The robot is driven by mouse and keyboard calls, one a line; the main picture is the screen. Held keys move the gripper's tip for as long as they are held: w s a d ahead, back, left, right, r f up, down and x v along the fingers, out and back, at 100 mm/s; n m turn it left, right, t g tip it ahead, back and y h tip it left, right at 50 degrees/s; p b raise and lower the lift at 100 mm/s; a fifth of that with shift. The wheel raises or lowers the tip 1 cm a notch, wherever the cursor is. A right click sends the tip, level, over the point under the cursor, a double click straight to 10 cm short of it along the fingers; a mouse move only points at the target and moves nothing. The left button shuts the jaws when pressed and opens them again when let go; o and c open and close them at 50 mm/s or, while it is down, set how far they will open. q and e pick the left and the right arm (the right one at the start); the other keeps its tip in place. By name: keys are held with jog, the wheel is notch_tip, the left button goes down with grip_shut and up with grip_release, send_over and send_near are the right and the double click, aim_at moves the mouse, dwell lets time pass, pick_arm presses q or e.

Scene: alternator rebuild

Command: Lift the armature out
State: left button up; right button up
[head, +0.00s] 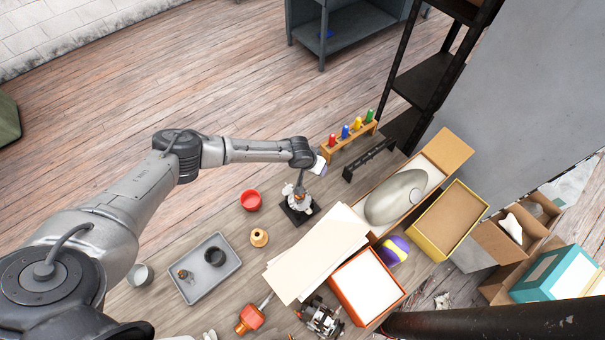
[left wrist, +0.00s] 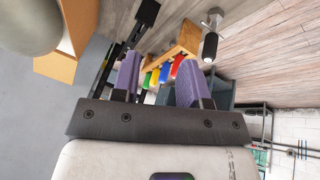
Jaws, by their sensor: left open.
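A small metal assembly (head: 299,200) with an upright spindle stands on a dark square base near the middle of the table in the head view. I take it for the alternator with the armature, but its parts are too small to tell apart. My left gripper (head: 319,167) is just above and behind it, apart from it as far as I can tell. In the left wrist view the two purple fingers (left wrist: 160,85) are open with nothing held between them. The wrist view looks across toward the rack, and the assembly cannot be clearly made out there. My right gripper is not in view.
A wooden rack (head: 349,143) with coloured handles and a black rail (head: 368,160) stand behind. A red bowl (head: 251,200), a brass-coloured part (head: 259,237) and a grey tray (head: 232,262) lie left. Cardboard sheets (head: 318,250) and an orange box (head: 366,287) crowd the right front.

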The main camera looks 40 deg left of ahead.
aim_at(300, 198)
pick_arm(q)
jog(key=s+f+g+b, duration=0.1)
jog(key=s, duration=0.1)
jog(key=s+a+f+n+g+y, duration=0.1)
jog(key=s+g, duration=0.1)
jog(key=s+a+f+g+b, duration=0.1)
jog(key=s+f, duration=0.1)
jog(key=shift+s+a+n+g+y+b, duration=0.1)
jog(key=shift+s+n+g+y+b, duration=0.2)
jog(key=shift+n+y+b, duration=0.1)
notch_tip(300, 198, down, 5)
jog(key=b, duration=0.4)
jog(key=shift+f, duration=0.1)
jog(key=shift+f+b, duration=0.45)
jog(key=shift+f, duration=0.2)
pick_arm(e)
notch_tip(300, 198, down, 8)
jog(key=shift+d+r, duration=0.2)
pick_arm(q)
jog(key=shift+c, duration=0.2)
grip_shut()
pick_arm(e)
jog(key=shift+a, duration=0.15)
pick_arm(q)
jog(key=shift+r, duration=0.1)
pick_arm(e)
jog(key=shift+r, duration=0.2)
